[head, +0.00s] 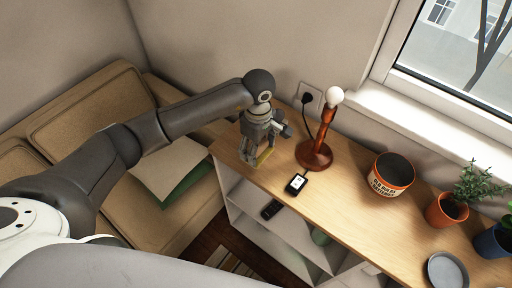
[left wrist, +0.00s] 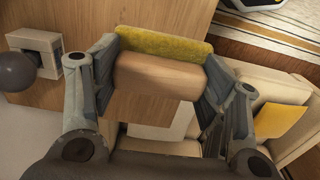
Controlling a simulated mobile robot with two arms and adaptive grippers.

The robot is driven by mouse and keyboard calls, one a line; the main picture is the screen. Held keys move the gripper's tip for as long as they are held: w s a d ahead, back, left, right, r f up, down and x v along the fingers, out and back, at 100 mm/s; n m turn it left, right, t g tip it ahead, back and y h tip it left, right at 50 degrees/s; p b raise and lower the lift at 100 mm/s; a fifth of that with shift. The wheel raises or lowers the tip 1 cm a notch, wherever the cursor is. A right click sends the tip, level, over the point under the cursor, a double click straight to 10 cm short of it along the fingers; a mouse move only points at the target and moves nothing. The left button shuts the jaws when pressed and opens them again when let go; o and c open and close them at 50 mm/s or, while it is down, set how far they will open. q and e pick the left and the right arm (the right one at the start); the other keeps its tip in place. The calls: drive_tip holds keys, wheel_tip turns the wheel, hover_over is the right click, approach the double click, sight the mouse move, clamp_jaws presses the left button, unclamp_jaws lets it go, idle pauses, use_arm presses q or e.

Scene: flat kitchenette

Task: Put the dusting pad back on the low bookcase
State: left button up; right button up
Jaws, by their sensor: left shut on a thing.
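The dusting pad shows in the left wrist view as a tan wooden block (left wrist: 155,76) with a fuzzy yellow-green face (left wrist: 165,47). My left gripper (left wrist: 152,82) is shut on it, one finger on each side. In the head view the gripper (head: 258,152) points down over the left end of the low bookcase's wooden top (head: 345,215). I cannot tell whether the pad touches the top. My right gripper is not in view.
A red-brown lamp (head: 315,154) and a small black device (head: 297,183) stand close right of the gripper. Farther right are an orange pot (head: 391,178), plants and a grey dish (head: 446,271). A wall socket (head: 310,95) is behind; a sofa (head: 85,105) is left.

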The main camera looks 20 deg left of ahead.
use_arm(q)
drive_tip(key=shift+w+a+f, duration=0.15)
drive_tip(key=shift+w+f, duration=0.2)
drive_tip(key=shift+f, duration=0.1)
drive_tip(key=f+p, duration=0.2)
drive_tip(key=shift+w+a+f, duration=0.1)
drive_tip(key=shift+a+f, duration=0.1)
drive_tip(key=shift+f, duration=0.6)
drive_tip(key=shift+w+f, duration=0.1)
drive_tip(key=shift+f, duration=0.15)
drive_tip(key=o, duration=0.9)
drive_tip(key=shift+r, duration=0.1)
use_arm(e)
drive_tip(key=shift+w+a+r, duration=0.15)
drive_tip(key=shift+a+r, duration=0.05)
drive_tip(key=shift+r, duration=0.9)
